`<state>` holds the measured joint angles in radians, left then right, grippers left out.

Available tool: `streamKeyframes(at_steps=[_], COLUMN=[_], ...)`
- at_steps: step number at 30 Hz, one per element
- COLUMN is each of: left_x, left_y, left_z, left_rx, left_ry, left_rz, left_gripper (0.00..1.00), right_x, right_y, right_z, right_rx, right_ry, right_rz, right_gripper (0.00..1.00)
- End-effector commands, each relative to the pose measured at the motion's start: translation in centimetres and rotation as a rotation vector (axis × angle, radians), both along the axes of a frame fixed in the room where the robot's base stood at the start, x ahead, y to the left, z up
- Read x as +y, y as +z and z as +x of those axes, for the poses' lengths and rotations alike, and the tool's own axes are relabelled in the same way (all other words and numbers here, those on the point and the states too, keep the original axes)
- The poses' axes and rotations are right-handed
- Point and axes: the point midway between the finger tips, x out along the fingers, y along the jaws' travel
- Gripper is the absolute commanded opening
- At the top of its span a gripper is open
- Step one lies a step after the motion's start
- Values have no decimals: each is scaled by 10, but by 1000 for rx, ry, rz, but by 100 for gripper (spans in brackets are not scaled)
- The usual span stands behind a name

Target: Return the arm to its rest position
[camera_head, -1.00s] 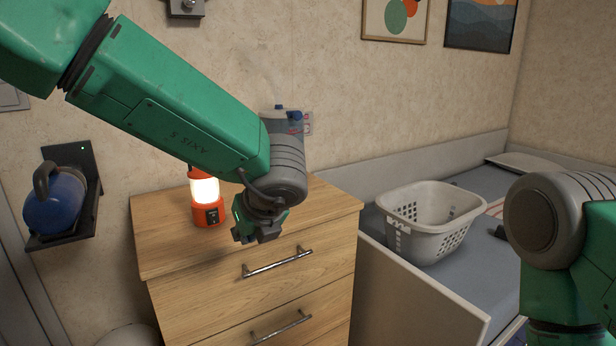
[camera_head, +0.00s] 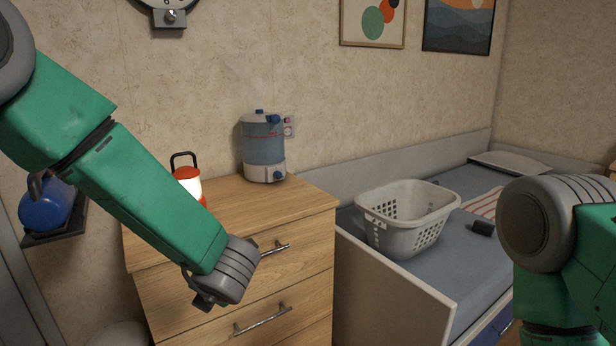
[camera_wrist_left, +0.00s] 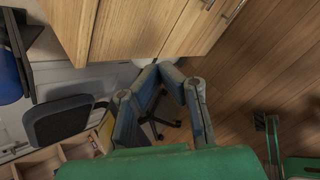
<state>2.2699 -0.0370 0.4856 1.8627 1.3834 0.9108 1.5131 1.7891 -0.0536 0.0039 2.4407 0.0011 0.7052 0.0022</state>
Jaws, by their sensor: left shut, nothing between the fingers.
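My left arm comes in from the left in the head view and slants down in front of the wooden dresser. Its gripper (camera_head: 207,300) hangs at the arm's end, mostly hidden behind the grey wrist, in front of the drawers. In the left wrist view the two fingers (camera_wrist_left: 160,72) meet at their tips with nothing between them. Part of my right arm shows at the right edge of the head view; its gripper is out of view.
The dresser (camera_head: 310,203) bears an orange lantern (camera_head: 188,184), partly hidden by my arm, and a water dispenser (camera_head: 264,150). A blue container (camera_head: 45,205) sits on a wall shelf. A laundry basket (camera_head: 405,232) stands on the bed. An office chair (camera_wrist_left: 65,120) shows below.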

Motion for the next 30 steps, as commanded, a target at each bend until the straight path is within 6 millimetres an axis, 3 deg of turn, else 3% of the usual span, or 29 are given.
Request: streamKeyframes(at_steps=[5, 8, 12, 15, 18, 22, 25, 30], left_x=[33, 49, 68, 77, 85, 92, 95, 95], left_y=[-65, -112, -172, -197, -209, -213, -214, -214], left_z=[-35, -76, -162, -227, -285, -335, -353, -358], left_rx=[226, 413, 670, 776, 811, 788, 764, 752], left_ry=[-426, -806, -1445, -1869, -2221, -2525, -2638, -2675], left_rz=[295, 508, 758, 853, 892, 899, 899, 901], left_gripper=[0, 0, 0, 0, 0, 0, 0, 0], right_x=[0, 1, 0, 0, 0, 0, 0, 0], right_y=[6, 10, 15, 18, 21, 22, 23, 23], right_z=[0, 0, 0, 0, 0, 0, 0, 0], right_rx=[0, 0, 0, 0, 0, 0, 0, 0], right_ry=[1, 2, 2, 1, 1, 1, 1, 1], right_rz=[1, 1, 1, 1, 1, 0, 0, 1], right_gripper=[69, 69, 69, 69, 69, 69, 69, 69])
